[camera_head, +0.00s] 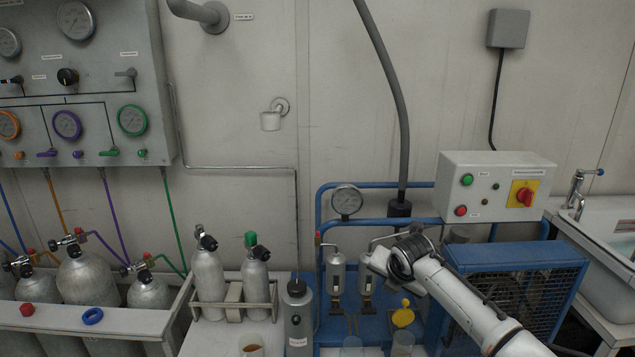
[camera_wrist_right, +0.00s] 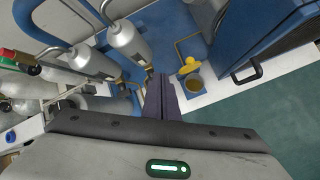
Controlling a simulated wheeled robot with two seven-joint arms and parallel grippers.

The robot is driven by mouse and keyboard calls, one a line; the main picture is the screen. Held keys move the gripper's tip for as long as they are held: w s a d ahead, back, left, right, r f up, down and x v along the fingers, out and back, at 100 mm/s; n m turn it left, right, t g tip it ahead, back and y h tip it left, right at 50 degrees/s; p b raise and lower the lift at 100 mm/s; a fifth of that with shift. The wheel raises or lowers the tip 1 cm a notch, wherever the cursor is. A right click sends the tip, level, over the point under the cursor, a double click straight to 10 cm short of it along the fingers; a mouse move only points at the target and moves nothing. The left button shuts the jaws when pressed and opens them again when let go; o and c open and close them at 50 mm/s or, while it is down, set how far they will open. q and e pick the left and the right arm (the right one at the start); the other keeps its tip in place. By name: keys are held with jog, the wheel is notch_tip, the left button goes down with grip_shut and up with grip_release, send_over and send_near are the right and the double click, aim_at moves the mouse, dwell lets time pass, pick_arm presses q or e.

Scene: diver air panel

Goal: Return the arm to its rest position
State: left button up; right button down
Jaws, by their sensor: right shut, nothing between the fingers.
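My right arm (camera_head: 465,303) comes in from the lower right in the head view, reaching over the blue compressor frame. Its gripper (camera_head: 370,264) is beside the upper part of two grey filter cylinders (camera_head: 336,274); the head view does not show clearly whether it touches them. In the right wrist view the dark fingers (camera_wrist_right: 160,80) are shut together with nothing between them. The filter cylinders (camera_wrist_right: 128,38) are to the left of the fingers there, and a yellow cap (camera_wrist_right: 190,65) is to the right. My left gripper is not in view.
A control box (camera_head: 497,186) with a red switch and a blue-framed mesh guard (camera_head: 530,290) stand near the arm. A pressure gauge (camera_head: 347,200) and a blue pipe rail are behind. Gas cylinders (camera_head: 85,277) and a gauge panel (camera_head: 85,85) are at left. A sink (camera_head: 612,240) is at right.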

jog(key=s+a+f+m+y, duration=0.2)
jog(key=s+a+f+m, duration=0.3)
jog(key=s+f, duration=0.4)
jog(key=s+a+f+m+y, duration=0.2)
jog(key=s+a+f+m, duration=0.25)
jog(key=s+f, duration=0.5)
jog(key=s+d+m, duration=0.2)
jog(key=s+m, duration=0.6)
jog(key=s, duration=0.4)
jog(key=s+d+f+m+t, duration=0.1)
jog(key=s+d+m, duration=0.2)
jog(key=s+m, duration=0.6)
jog(key=s, duration=0.4)
jog(key=shift+s+t+h, duration=0.2)
jog(key=shift+t+h, duration=0.1)
jog(key=shift+h, duration=0.1)
